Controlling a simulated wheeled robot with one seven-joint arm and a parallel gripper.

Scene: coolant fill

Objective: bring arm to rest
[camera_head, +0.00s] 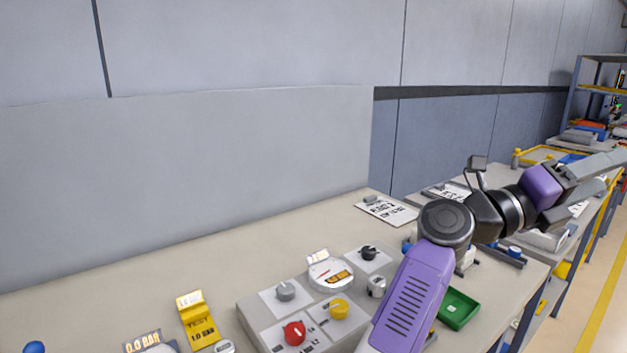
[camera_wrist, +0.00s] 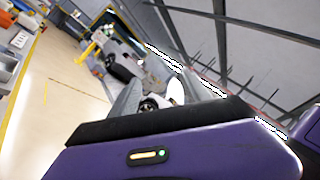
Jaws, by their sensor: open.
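My arm reaches from the lower middle of the head view toward the right edge. It passes in front of the bench and its control box. My gripper (camera_head: 606,170) is at the far right, stretched out over the benches, with its fingers apart. In the wrist view my gripper (camera_wrist: 158,88) shows grey fingers with a gap between them and nothing held. That view looks out, tilted, over the open floor.
The near bench (camera_head: 230,265) holds a grey control box (camera_head: 252,312) with knobs, a yellow test sign (camera_head: 198,322) and a green tray (camera_head: 458,309). A shelf rack (camera_head: 578,100) stands at the far right. Open floor (camera_head: 600,310) lies right of the benches.

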